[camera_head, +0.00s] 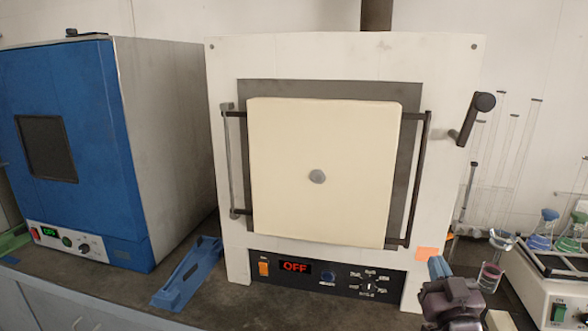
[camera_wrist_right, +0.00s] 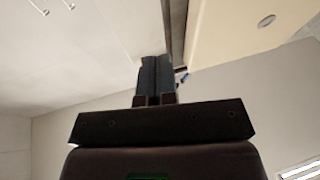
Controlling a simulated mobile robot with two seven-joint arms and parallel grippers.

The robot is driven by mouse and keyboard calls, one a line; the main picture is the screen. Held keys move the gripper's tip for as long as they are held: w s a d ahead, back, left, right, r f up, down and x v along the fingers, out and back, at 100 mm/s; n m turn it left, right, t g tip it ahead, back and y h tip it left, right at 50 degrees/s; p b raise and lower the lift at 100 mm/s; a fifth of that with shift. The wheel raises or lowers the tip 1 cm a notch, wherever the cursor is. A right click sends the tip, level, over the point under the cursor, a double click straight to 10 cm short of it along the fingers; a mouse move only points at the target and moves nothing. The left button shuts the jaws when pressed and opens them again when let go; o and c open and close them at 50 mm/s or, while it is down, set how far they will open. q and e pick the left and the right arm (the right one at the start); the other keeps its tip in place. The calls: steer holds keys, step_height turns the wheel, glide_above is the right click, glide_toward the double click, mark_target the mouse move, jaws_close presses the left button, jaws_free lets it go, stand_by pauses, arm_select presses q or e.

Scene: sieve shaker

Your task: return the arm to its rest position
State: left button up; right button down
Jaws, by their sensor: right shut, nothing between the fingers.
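My right gripper (camera_head: 440,268) is at the lower right of the head view, in front of the furnace's lower right corner. Its blue-grey fingers point up. In the right wrist view the fingers (camera_wrist_right: 156,78) are pressed together with nothing between them. The white furnace (camera_head: 345,60) fills the middle of the head view. Its cream door (camera_head: 325,180) covers the opening, and its display (camera_head: 296,267) reads OFF. My left gripper is in neither view.
A blue oven (camera_head: 70,140) stands at the left. A blue tray-like piece (camera_head: 187,275) lies on the dark bench between oven and furnace. At the right are a beaker (camera_head: 490,276), tall glass tubes (camera_head: 515,150) and a white device (camera_head: 545,275) with flasks, close to my right gripper.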

steer(key=s+f+g, duration=0.3)
steer(key=s+f, duration=0.2)
steer(key=f, duration=0.5)
steer(key=s+f+g, duration=0.3)
steer(key=s+f, duration=0.2)
steer(key=f, duration=0.5)
steer(key=s+f+g, duration=0.4)
steer(key=s+f, duration=0.7)
steer(key=s, duration=0.4)
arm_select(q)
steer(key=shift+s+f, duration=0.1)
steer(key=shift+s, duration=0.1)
